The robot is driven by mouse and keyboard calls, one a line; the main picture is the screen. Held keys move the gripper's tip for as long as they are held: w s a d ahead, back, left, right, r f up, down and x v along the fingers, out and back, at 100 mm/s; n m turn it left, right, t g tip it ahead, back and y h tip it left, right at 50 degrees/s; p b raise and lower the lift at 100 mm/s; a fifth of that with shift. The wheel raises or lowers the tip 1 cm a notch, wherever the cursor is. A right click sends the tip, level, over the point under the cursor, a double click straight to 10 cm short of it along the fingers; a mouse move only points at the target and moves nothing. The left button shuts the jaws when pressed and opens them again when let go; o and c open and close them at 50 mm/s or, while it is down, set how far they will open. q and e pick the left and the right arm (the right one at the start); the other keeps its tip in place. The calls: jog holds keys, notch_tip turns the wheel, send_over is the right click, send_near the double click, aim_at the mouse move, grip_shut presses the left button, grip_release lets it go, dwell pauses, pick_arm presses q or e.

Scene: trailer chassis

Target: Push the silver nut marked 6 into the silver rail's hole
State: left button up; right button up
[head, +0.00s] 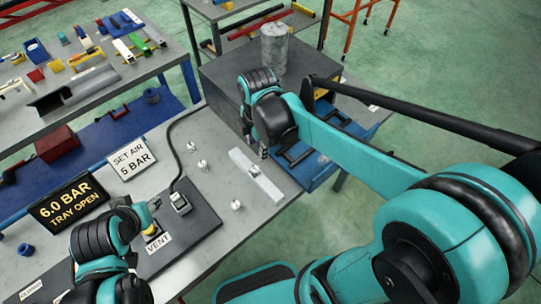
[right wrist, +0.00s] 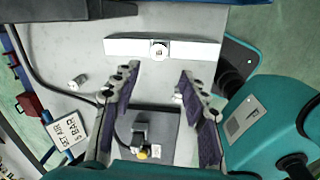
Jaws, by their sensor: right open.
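The silver rail (head: 243,160) lies on the grey table, and it shows across the top of the right wrist view (right wrist: 125,47). A round silver nut (right wrist: 159,50) with a dark mark, too small to read surely, sits at the rail's middle. I cannot tell how deep it sits in the hole, and the hole is covered. My right gripper (right wrist: 159,78) is open and empty, its two fingers apart on the near side of the rail; it also shows in the head view (head: 264,152). My left gripper (head: 148,212) is by the vent panel, its fingers unclear.
Loose silver nuts lie on the table, one left of the rail (head: 202,165) and one near the front edge (head: 236,205). A control panel (head: 190,227), a "SET AIR 5 BAR" sign (head: 131,160) and a "6.0 BAR TRAY OPEN" display (head: 68,201) stand left. A dark box (head: 222,88) is behind.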

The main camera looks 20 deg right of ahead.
jog(key=s+d+r+m+t, duration=0.1)
jog(key=s+d+m+t, duration=0.1)
jog(key=m, duration=0.8)
jog(key=s+d+r+m+t, duration=0.1)
jog(key=s+m+t, duration=0.3)
jog(key=s+m, duration=0.3)
jog(key=m, duration=0.2)
jog(key=shift+d+r+m, duration=0.25)
jog(key=shift+d+m, duration=0.1)
jog(key=shift+m, duration=0.05)
jog(key=shift+w, duration=0.1)
